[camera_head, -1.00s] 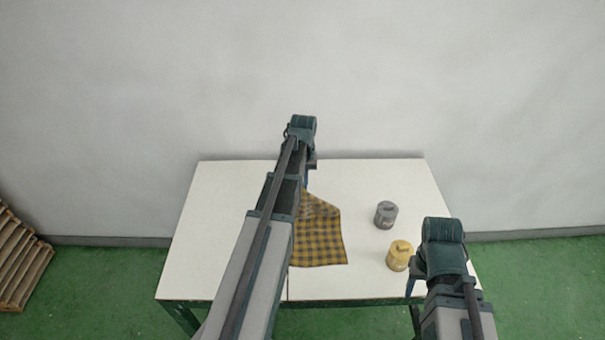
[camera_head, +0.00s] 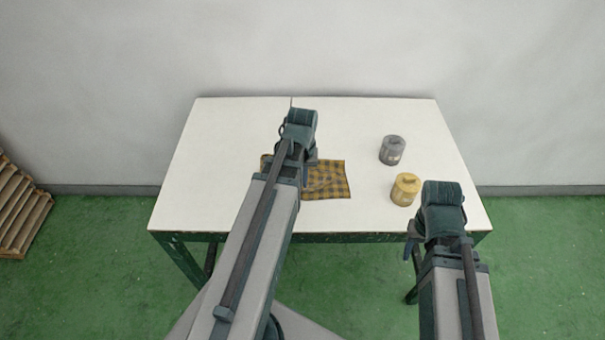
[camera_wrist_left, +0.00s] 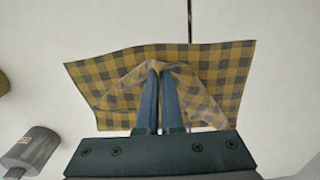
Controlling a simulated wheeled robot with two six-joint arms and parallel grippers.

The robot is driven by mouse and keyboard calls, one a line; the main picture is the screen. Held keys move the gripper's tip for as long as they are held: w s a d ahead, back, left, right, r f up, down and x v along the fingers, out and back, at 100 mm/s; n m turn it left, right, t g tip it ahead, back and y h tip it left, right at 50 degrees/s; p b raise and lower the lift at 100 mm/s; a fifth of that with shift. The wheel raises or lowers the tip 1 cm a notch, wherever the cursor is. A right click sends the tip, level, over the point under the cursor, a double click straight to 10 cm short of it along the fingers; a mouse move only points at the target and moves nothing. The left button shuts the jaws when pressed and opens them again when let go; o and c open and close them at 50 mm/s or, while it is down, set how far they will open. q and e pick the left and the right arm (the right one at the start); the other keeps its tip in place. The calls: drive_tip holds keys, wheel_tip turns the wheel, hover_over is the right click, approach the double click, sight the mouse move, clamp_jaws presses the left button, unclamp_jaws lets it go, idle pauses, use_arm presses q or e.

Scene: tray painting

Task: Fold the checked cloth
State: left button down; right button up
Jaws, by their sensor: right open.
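The yellow and dark checked cloth (camera_head: 328,181) lies on the white table, partly hidden behind my left arm in the head view. In the left wrist view the cloth (camera_wrist_left: 108,70) spreads out flat, with a paler flap of it bent up around the fingertips. My left gripper (camera_wrist_left: 157,73) has its two blue fingers close together, pinching that flap; in the head view the gripper (camera_head: 304,176) is over the cloth's left part. My right gripper (camera_head: 412,243) is open and empty, at the table's front right, apart from the cloth.
A grey can (camera_head: 393,150) and a yellow can (camera_head: 405,189) stand on the table (camera_head: 225,150) to the right of the cloth. The table's left side is clear. Wooden pallets (camera_head: 20,205) stand on the floor at the far left.

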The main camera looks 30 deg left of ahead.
use_arm(q)
drive_tip(key=shift+s+d+f, duration=0.2)
drive_tip(key=shift+s+f, duration=0.1)
drive_tip(key=shift+f, duration=0.1)
unclamp_jaws()
idle(0.6)
drive_tip(key=shift+s, duration=0.1)
drive_tip(key=shift+s+d, duration=0.3)
drive_tip(key=shift+s, duration=0.25)
drive_tip(key=shift+r, duration=0.1)
wheel_tip(320, 180, up, 9)
drive_tip(key=p, duration=0.8)
drive_tip(key=shift+p, duration=0.3)
